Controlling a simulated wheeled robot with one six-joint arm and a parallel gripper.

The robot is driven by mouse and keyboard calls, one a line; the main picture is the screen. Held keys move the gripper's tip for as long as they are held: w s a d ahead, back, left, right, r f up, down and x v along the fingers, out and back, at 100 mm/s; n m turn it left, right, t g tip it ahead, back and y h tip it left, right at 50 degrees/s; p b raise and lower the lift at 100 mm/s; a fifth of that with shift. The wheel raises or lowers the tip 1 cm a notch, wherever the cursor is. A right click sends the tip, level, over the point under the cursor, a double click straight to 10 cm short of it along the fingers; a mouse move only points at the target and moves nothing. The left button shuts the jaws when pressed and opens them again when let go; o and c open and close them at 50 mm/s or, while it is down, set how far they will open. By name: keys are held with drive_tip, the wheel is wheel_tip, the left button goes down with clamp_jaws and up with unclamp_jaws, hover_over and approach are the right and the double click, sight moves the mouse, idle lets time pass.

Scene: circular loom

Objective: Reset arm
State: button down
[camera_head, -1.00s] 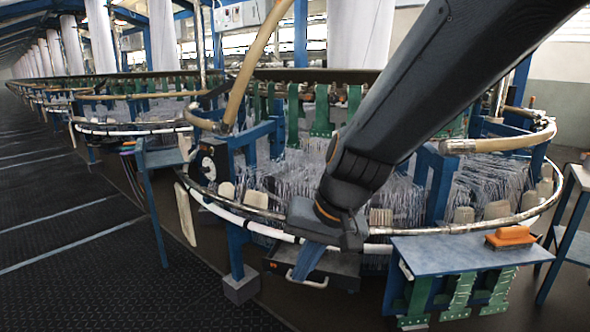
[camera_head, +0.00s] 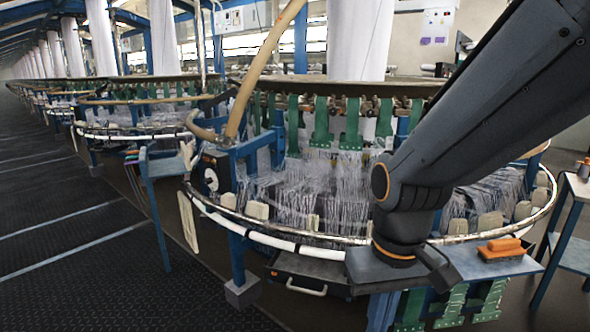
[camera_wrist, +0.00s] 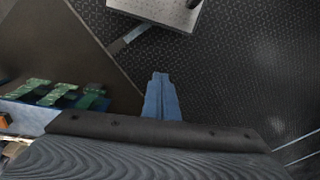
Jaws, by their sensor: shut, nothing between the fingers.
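My gripper (camera_wrist: 160,76) shows in the wrist view with its two blue fingers closed together and nothing between them. It points down over dark patterned floor. In the head view my arm comes in from the upper right and its wrist hangs in front of the loom's front rim (camera_head: 290,236), over the left part of the small blue table. The fingertips are hard to tell from the blue table legs there.
The small blue table (camera_head: 465,263) carries an orange-topped brush (camera_head: 503,248), with green strips (camera_head: 490,300) hanging below. A drawer unit (camera_head: 305,275) sits under the loom. Another blue stand (camera_head: 572,225) is at the right. Open floor (camera_head: 70,220) lies at the left.

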drive_tip(key=d+r+m+p, duration=0.1)
drive_tip(key=d+r+p, duration=0.5)
drive_tip(key=p, duration=0.4)
drive_tip(key=shift+s+m, duration=0.3)
drive_tip(key=shift+m, duration=0.1)
drive_tip(key=shift+f, duration=0.1)
